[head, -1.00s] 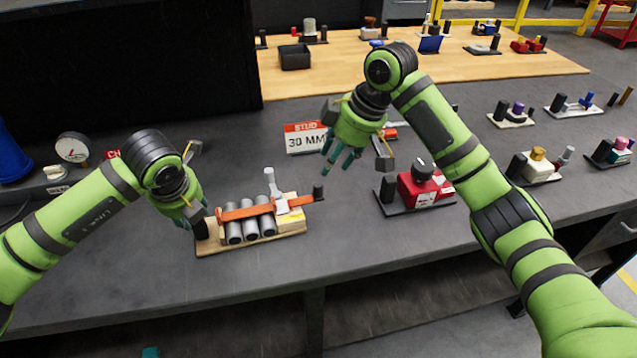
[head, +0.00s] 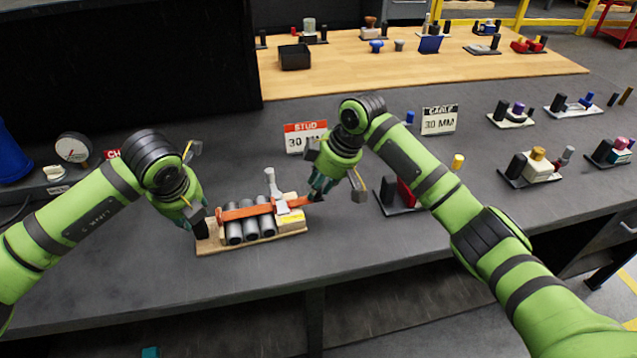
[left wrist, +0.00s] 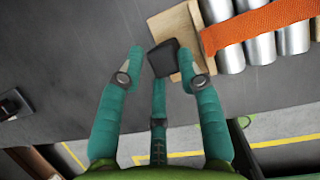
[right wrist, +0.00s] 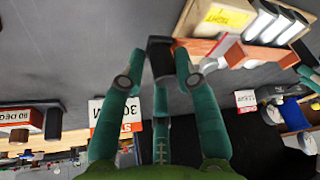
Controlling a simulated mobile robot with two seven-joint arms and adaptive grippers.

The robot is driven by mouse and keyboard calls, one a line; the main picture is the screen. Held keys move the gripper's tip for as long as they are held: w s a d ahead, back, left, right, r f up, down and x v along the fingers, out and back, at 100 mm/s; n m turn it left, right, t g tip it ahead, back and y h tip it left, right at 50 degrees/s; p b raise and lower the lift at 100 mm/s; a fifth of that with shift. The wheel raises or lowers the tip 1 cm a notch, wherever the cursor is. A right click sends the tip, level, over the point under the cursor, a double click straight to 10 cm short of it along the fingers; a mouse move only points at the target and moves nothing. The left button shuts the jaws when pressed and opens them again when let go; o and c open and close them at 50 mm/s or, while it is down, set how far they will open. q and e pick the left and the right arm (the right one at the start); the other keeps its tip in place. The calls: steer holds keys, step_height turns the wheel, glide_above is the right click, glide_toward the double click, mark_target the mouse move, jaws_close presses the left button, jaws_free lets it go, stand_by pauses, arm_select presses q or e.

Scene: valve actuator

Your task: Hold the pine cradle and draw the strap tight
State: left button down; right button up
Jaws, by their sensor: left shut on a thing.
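The pine cradle (head: 262,240) lies on the grey bench with several grey cylinders (head: 251,227) in it. An orange strap (head: 240,212) runs over them to a buckle with a grey upright lever (head: 270,180). My left gripper (head: 197,220) is shut on the black grip block (left wrist: 163,58) at the cradle's left end. My right gripper (head: 317,192) is at the strap's right end. In the right wrist view its fingers stand on both sides of the black strap tab (right wrist: 160,52); whether they press on it is unclear.
A "STUD 30 MM" sign (head: 303,136) stands behind the cradle. A "CABLE 30 MM" sign (head: 439,121) and a partly hidden red device (head: 405,194) are to the right. A dial gauge (head: 72,149) stands at left. The bench in front of the cradle is clear.

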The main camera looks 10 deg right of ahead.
steer(key=shift+r, duration=0.1)
jaws_close()
steer(key=shift+w+d, duration=0.15)
steer(key=shift+d, duration=0.5)
steer(key=o, duration=0.8)
jaws_free()
steer(key=v, duration=1.2)
